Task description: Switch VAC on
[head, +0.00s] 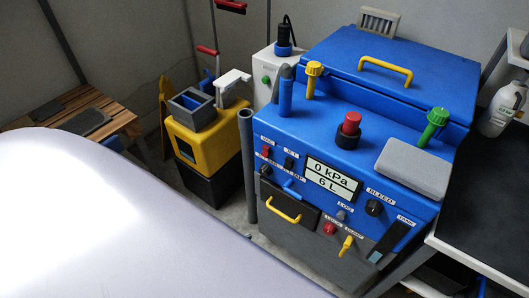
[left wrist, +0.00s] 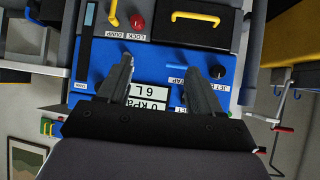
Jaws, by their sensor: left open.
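The blue machine (head: 330,110) carries a sloped control panel. The VAC switch (head: 267,152) is a small red switch at the panel's upper left in the head view, under its white label; its lever position is too small to tell. A black switch (head: 289,163) sits to its right. The display (head: 333,183) reads 0 kPa and 6 L. It shows upside down in the left wrist view (left wrist: 148,97). My left gripper (left wrist: 172,64) is open and empty over the panel, fingers either side of the display area. I cannot make out the VAC switch in that view. My right gripper is not in view.
A black knob (head: 265,171), a blue tap lever (head: 293,187), a yellow drawer handle (head: 284,209) and the BLEED knob (head: 374,208) crowd the panel. A red mushroom button (head: 351,122) and a grey pad (head: 413,168) stand above. A yellow bucket (head: 210,145) is at left.

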